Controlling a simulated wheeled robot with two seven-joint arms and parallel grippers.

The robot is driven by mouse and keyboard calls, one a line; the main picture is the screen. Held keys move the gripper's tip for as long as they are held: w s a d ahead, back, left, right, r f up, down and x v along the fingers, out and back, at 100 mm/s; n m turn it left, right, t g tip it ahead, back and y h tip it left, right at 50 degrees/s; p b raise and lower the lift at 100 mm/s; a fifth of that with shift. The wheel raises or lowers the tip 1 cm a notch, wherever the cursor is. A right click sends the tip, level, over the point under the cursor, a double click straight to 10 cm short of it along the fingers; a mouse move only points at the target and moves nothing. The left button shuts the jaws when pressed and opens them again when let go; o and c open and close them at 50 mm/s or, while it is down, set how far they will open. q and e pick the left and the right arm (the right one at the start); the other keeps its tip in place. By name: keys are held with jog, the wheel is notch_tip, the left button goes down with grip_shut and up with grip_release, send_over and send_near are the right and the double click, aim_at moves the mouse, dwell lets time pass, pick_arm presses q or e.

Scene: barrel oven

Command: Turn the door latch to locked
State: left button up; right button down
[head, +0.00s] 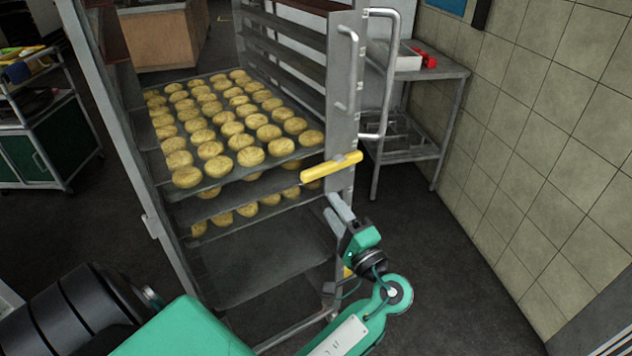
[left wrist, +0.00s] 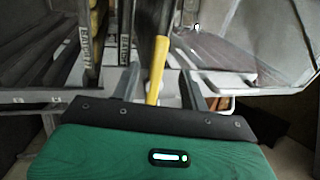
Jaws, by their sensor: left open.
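The door latch is a yellow bar (head: 331,167) mounted on the front right upright of the metal rack. In the head view it lies nearly level, its right end slightly higher. My left gripper (head: 338,207) is just below the latch, its grey fingers pointing up towards it. In the left wrist view the yellow latch (left wrist: 156,78) shows between the two spread fingers of my left gripper (left wrist: 160,88). The gripper is open, and I cannot tell whether a finger touches the latch. My right gripper is not in view.
The rack holds trays of round buns (head: 230,125). A metal handle (head: 386,75) stands out at the rack's right side. A steel side table (head: 425,70) stands behind by the tiled wall (head: 555,120). A green cart (head: 35,155) is at the far left. The floor to the right is clear.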

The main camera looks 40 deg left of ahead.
aim_at(313, 178)
pick_arm(q)
jog(key=x, duration=0.8)
jog(key=shift+p, duration=0.4)
jog(key=shift+w+a, duration=0.1)
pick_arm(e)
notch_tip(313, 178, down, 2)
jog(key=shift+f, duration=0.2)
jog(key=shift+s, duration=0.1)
pick_arm(q)
grip_shut()
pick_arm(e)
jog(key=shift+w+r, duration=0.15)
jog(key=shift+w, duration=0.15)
